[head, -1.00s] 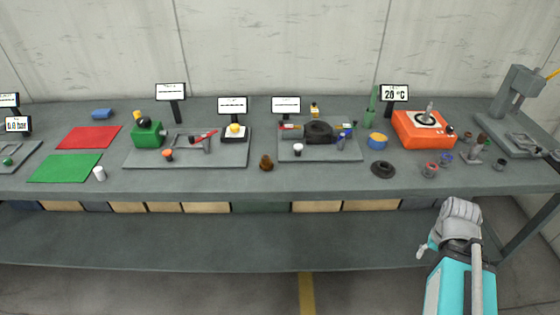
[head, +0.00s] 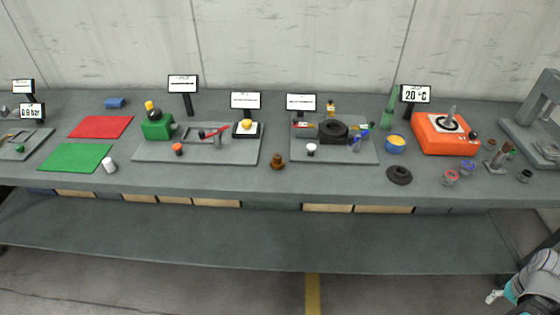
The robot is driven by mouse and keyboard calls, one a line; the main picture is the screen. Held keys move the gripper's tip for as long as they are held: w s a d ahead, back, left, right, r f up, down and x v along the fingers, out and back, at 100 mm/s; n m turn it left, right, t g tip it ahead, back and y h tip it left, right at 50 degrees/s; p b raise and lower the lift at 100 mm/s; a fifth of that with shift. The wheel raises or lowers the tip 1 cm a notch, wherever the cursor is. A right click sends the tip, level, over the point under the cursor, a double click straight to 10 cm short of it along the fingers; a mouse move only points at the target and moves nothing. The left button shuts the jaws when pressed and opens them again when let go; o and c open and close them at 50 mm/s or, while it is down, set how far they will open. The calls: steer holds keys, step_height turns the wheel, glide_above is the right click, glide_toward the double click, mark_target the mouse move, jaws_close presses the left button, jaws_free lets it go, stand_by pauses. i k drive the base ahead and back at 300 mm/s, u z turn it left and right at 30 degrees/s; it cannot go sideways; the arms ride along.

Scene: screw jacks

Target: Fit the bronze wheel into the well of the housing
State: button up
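A small brown-bronze part (head: 277,161) with a wider foot stands on the grey bench near its front, between the two grey boards; it looks like the bronze wheel. A black round body with a central opening (head: 333,131) lies on the right board (head: 365,157) and looks like the housing. The inside of its well is too small to make out. The bronze part and the black body are apart. Part of my arm shows at the lower right corner, far from both.
A dark flanged disc (head: 399,175) lies on the bench right of the board. A blue-and-yellow pot (head: 396,143) and an orange unit (head: 444,133) stand behind it. The left board (head: 150,154) carries a green block (head: 157,125). Bare bench surrounds the bronze part in front.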

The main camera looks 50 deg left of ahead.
mark_target(330, 135)
steer(key=u, duration=0.05)
steer(key=k, duration=1)
steer(key=u, duration=1.45)
steer(key=i, duration=1)
steer(key=z, duration=0.05)
